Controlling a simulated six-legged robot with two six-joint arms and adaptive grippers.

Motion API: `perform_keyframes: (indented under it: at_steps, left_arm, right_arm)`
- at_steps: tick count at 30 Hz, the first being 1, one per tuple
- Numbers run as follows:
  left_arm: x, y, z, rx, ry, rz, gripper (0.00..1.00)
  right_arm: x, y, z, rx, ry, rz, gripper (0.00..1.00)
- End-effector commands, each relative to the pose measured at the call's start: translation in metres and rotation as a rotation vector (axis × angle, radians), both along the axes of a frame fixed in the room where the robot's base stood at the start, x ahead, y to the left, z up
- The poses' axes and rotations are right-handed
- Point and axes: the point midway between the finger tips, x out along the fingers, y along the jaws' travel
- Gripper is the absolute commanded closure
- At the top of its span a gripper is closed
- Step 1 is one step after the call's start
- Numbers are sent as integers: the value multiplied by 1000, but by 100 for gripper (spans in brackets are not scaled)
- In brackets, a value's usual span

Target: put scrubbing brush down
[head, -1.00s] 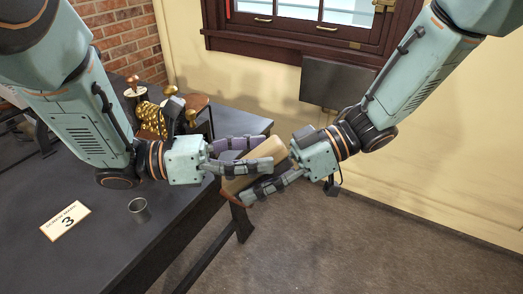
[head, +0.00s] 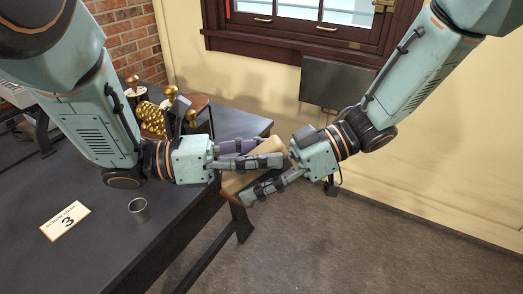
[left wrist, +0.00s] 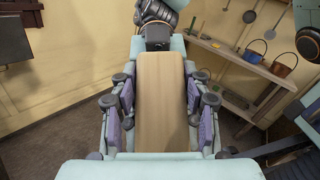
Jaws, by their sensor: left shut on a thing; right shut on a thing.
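The scrubbing brush (head: 234,184) is a long light tan wooden block. It is between my two grippers, just off the table's right end, and partly hidden by fingers. In the left wrist view the brush (left wrist: 162,100) fills the space between the left fingers, its broad flat face to the camera. My left gripper (head: 270,152) comes in from the left and is shut on the brush. My right gripper (head: 255,175) comes in from the right and is also shut on it. I cannot see bristles clearly.
The dark table (head: 100,225) holds a small metal cup (head: 139,208), a card marked 3 (head: 65,220) and several gold objects (head: 152,117) at the back. A grey panel (head: 328,82) hangs on the wall. The floor at right is clear. A shelf (left wrist: 235,55) holds pots.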

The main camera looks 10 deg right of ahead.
Motion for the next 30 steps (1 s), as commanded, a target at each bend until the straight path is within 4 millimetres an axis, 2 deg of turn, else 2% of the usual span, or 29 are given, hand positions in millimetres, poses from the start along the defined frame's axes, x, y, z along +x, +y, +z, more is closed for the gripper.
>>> perform_keyframes:
  at_steps: [1,5,6,8,15,25,30]
  left_arm:
    - [0,0,0,0,0,1,74]
    - [0,0,0,0,0,1,85]
    - [0,0,0,-1,0,1,88]
    - [0,0,0,-1,0,0,93]
    - [0,0,0,-1,0,0,93]
    - [0,0,0,-1,0,0,93]
    - [0,0,0,-1,0,0,93]
  right_arm:
    - [0,0,0,0,0,0,88]
    - [0,0,0,1,0,0,88]
    - [0,0,0,1,0,0,53]
    - [0,0,0,1,0,0,48]
    - [0,0,0,0,0,0,27]
    - [0,-1,1,1,0,0,27]
    - [2,-13,6,4,-1,-4,27]
